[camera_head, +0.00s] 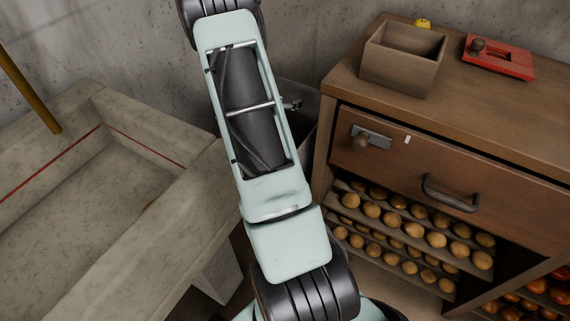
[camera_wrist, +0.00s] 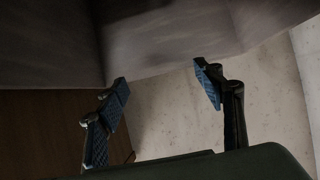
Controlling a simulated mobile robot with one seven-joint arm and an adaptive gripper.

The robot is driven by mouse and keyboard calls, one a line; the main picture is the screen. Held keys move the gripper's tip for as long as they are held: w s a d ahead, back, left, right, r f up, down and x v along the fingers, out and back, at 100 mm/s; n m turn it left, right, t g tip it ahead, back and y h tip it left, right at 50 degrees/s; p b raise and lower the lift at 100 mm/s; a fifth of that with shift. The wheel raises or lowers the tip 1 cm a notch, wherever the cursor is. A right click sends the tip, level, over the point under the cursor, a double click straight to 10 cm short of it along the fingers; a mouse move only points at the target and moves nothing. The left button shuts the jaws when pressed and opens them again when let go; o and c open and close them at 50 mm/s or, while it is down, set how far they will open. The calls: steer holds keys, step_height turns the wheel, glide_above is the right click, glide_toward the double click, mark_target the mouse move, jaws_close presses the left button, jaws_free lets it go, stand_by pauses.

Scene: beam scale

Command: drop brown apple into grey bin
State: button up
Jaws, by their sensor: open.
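The grey bin (camera_head: 308,110) stands on the floor between the wooden cabinet and the concrete trough in the head view. My arm crosses in front of it and hides much of it. My gripper (camera_wrist: 163,85) shows in the wrist view with its two blue-padded fingers apart and nothing between them. A smooth grey surface (camera_wrist: 170,35), perhaps the bin's, fills the upper part of that view, just beyond the fingertips. I cannot make out a brown apple apart from the produce on the racks, and the bin's inside is hidden.
The wooden cabinet (camera_head: 350,115) at right carries an open wooden box (camera_head: 398,62) and a red device (camera_head: 497,56). Racks below hold several round brownish items (camera_head: 400,222). The concrete trough (camera_head: 80,185) is at left, with a yellow pole (camera_head: 28,92).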

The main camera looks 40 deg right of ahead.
steer(key=v, duration=0.7)
stand_by(0.3)
